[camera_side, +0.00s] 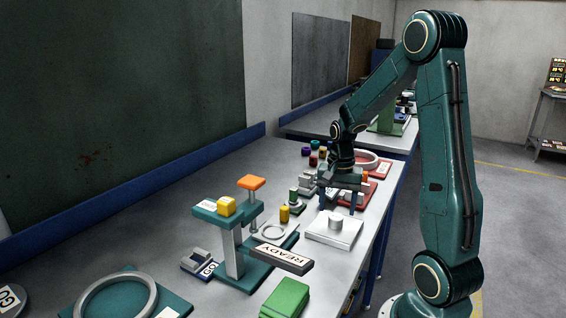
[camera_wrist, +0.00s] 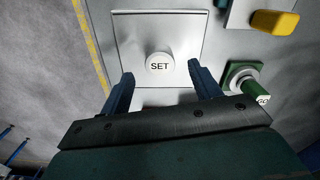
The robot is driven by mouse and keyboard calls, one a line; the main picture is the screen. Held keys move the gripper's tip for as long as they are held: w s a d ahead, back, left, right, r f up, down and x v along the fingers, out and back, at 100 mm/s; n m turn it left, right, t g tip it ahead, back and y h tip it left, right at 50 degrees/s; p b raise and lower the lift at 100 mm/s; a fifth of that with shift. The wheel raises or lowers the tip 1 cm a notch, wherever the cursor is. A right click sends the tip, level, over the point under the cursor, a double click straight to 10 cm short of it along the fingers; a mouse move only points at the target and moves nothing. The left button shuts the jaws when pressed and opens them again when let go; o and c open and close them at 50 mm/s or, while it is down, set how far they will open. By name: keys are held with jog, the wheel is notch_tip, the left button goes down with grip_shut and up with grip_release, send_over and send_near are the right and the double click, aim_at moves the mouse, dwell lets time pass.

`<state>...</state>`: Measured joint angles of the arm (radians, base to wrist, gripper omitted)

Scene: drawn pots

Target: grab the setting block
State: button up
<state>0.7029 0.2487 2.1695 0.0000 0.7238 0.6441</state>
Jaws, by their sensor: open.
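A white square block (camera_wrist: 135,35) carries a short round white knob (camera_wrist: 159,63) marked SET, shown from above in the wrist view. In the side view the white block (camera_side: 327,237) lies on the bench with its knob upright. My gripper (camera_wrist: 160,80) is open and empty, and its two blue fingertips reach toward the knob from the lower side of the picture, one to its left and one to its right. In the side view my gripper (camera_side: 339,204) points down just behind the knob. I cannot tell the exact height of the fingertips above the block.
A green piece marked GO (camera_wrist: 257,92) is close to my right finger in the wrist view. A yellow cylinder (camera_side: 284,213) stands beside the white block. The bench edge is close on the right.

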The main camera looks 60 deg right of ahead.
aim_at(336, 217)
jog(key=shift+f, duration=1.7)
jog(key=c, duration=1.1)
jog(key=shift+r, duration=0.15)
notch_tip(336, 217, up, 20)
jog(key=shift+f, duration=0.1)
